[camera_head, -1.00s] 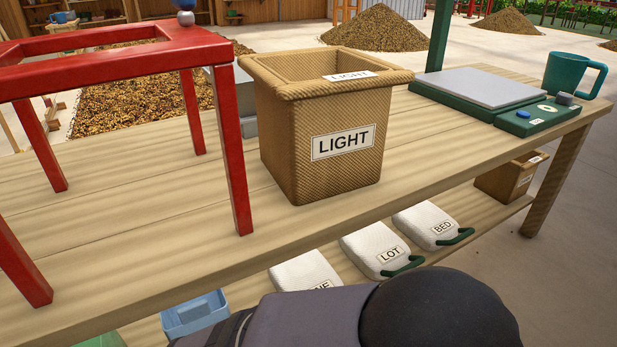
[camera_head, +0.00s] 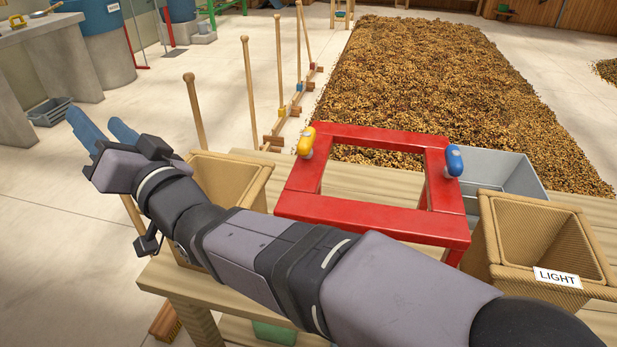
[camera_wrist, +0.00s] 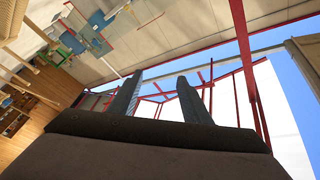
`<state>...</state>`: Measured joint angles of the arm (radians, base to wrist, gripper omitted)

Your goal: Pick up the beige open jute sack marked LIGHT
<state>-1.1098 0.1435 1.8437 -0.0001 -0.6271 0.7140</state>
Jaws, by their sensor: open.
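The beige open jute sack marked LIGHT (camera_head: 487,255) stands upright on the wooden table at the right of the head view. My gripper (camera_head: 97,122) is open and empty at the upper left of the head view, raised well away from that sack. In the wrist view its two fingers (camera_wrist: 160,98) are spread with nothing between them. The LIGHT sack is not recognisable in the wrist view.
A red stand (camera_head: 370,215) with a yellow and a blue knob stands left of the LIGHT sack. A grey bin (camera_head: 512,172) is behind it. Another tan open sack (camera_head: 235,178) is partly hidden by my arm. Wooden posts (camera_head: 195,115) rise behind the table.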

